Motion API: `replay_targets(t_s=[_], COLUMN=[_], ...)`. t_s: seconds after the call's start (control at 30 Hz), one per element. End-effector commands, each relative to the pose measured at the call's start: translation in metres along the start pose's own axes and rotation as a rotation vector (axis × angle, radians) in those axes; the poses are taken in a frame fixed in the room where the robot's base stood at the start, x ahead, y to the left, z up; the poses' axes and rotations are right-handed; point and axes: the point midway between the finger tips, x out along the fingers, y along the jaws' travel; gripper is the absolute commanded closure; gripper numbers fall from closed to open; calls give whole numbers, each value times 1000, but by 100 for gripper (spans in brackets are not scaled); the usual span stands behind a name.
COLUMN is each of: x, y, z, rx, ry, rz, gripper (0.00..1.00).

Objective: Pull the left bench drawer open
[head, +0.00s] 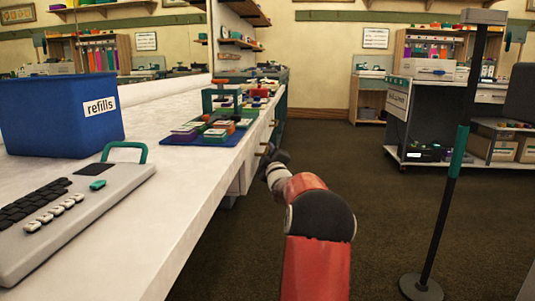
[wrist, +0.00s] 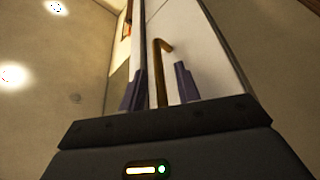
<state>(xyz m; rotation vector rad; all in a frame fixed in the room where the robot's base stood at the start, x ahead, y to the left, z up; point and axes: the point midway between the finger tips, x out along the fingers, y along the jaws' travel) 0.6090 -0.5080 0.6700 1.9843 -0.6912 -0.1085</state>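The white bench (head: 185,215) runs along the left of the head view, with its drawer side facing the aisle. My gripper (head: 268,158) is beside that side, at the end of my red arm. In the wrist view, a hooked brass handle (wrist: 163,48) stands out against a pale drawer front (wrist: 205,45). My gripper's two dark purple fingers (wrist: 158,88) are apart, with the handle between them and a visible gap on each side. In the head view the drawer front is steeply foreshortened and partly hidden by my arm, so its opening is hard to judge.
On the bench are a blue refills bin (head: 60,128), a grey keyboard device (head: 75,215) and a blue mat (head: 175,139) with small coloured items. A dark post (head: 450,190) stands on the right. The carpet aisle (head: 385,205) between is clear.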

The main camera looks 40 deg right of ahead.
Motion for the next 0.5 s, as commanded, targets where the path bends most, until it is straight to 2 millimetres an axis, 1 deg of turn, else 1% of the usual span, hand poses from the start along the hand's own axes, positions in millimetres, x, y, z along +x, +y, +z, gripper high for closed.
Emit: replay_targets(t_s=[0.1, 0.37, 0.5], x=[5, 6, 6], y=[0, 0, 0], z=[0, 0, 0], rx=[0, 0, 0], ry=[-1, -1, -1], rz=[0, 0, 0], gripper=[67, 67, 86])
